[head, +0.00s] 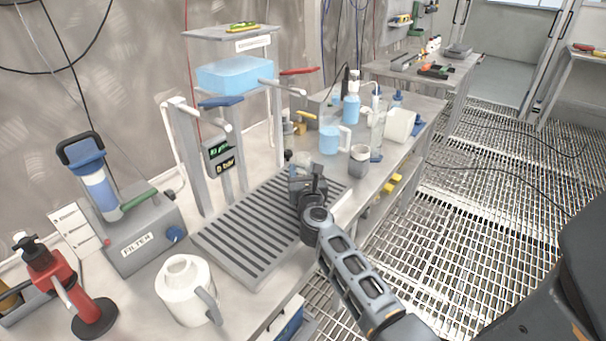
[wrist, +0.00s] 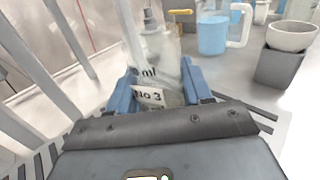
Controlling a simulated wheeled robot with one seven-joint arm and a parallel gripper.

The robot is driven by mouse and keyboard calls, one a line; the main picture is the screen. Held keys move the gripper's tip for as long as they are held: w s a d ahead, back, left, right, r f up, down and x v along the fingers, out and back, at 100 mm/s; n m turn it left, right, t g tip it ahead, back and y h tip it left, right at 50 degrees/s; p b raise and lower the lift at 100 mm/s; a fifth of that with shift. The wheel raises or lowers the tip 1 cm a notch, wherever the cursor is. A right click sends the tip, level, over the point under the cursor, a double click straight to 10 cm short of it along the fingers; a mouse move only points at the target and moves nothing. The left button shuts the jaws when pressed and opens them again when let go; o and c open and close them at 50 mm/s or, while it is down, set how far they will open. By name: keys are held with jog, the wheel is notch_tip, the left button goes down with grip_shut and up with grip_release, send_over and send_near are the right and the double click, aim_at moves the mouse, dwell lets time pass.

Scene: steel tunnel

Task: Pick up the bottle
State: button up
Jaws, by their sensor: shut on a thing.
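The bottle (wrist: 160,58) is clear or pale, with a narrow grey top and a label reading "No 3" and "ml". In the wrist view it stands between the two blue fingers of my gripper (wrist: 160,92), which are shut on it. It looks slightly tilted in that view. In the head view my gripper (head: 304,180) is over the right end of the slotted drain tray (head: 228,243). There the gripper hides most of the bottle. I cannot tell whether its base touches the tray.
A filter unit (head: 143,240), white jug (head: 185,290) and red tool (head: 60,285) stand left. A dispenser frame with a blue tank (head: 235,75) rises behind the tray. A blue-filled beaker (head: 330,138), grey cup (head: 359,160) and several bottles stand right. Grated floor lies beyond.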

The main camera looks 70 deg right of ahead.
aim_at(304, 163)
jog(key=shift+r, duration=0.1)
jog(key=shift+c, duration=0.2)
jog(key=shift+r+p, duration=0.45)
jog(key=shift+r, duration=0.1)
notch_tip(304, 163, up, 3)
jog(key=shift+f+p, duration=0.1)
jog(key=shift+p, duration=0.85)
jog(key=s+d+r+p, duration=0.3)
jog(key=s+r, duration=0.4)
jog(key=s, duration=0.4)
jog(key=shift+s, duration=0.15)
